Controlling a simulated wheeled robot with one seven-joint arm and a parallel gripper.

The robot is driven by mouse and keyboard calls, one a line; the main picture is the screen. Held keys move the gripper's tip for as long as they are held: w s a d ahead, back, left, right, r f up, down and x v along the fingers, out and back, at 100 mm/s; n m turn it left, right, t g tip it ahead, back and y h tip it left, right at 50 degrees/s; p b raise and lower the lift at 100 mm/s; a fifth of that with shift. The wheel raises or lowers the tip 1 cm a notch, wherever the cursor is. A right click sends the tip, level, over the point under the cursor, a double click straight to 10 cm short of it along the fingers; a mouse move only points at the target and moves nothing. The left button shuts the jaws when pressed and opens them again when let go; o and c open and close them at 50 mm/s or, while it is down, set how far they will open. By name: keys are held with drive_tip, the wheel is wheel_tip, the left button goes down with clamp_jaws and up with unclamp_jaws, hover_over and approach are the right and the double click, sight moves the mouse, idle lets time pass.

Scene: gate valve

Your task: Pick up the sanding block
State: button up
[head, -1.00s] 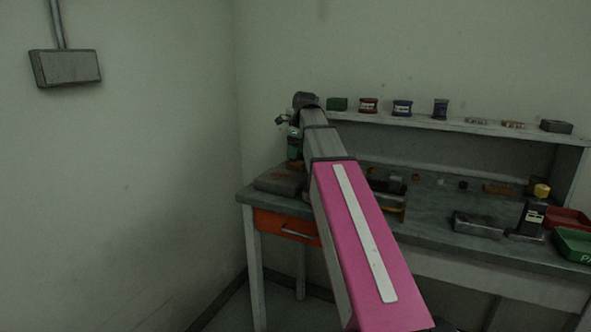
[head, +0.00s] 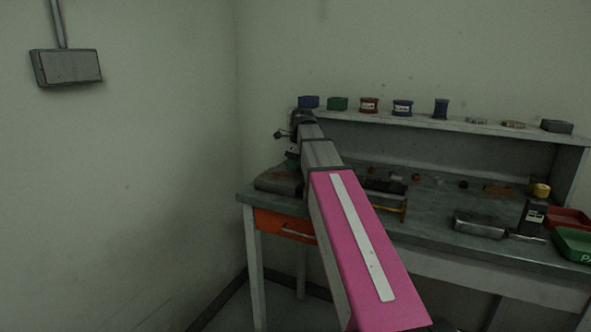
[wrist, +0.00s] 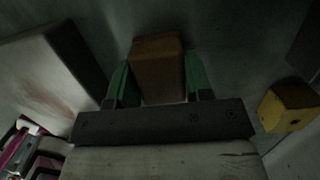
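The sanding block, a brown block (wrist: 158,70), lies between the two green fingers of my gripper (wrist: 158,80) in the wrist view. One finger stands close along each side of it. The fingers look spread around the block, and I cannot see firm contact on either side. In the head view my gripper (head: 292,160) is low over the left end of the workbench (head: 400,225). The brown block is not clearly seen there, as my gripper and arm cover that spot.
A dark flat block (head: 278,182) lies beside my gripper on the bench. A yellow block (wrist: 287,106) shows at the right in the wrist view. A shelf (head: 450,124) with several small items runs behind. A metal tray (head: 480,224) and green bin (head: 574,243) stand at the right.

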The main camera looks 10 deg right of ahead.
drive_tip(key=shift+c, duration=1.1)
drive_tip(key=shift+r, duration=0.1)
drive_tip(key=shift+r, duration=0.45)
drive_tip(key=r, duration=0.2)
drive_tip(key=a+r, duration=0.1)
drive_tip(key=shift+s+r, duration=0.2)
drive_tip(key=shift+r, duration=0.15)
drive_tip(key=s+a+r, duration=0.1)
drive_tip(key=a, duration=0.2)
drive_tip(key=s+a+r, duration=0.1)
drive_tip(key=a+r, duration=0.1)
drive_tip(key=a, duration=0.1)
drive_tip(key=s+a+r, duration=0.1)
drive_tip(key=a+r, duration=0.1)
drive_tip(key=shift+s+a+r, duration=0.15)
drive_tip(key=shift+a+r, duration=0.1)
drive_tip(key=shift+a, duration=0.15)
drive_tip(key=shift+s+a+r, duration=0.25)
drive_tip(key=shift+a+r, duration=0.1)
drive_tip(key=shift+a, duration=0.2)
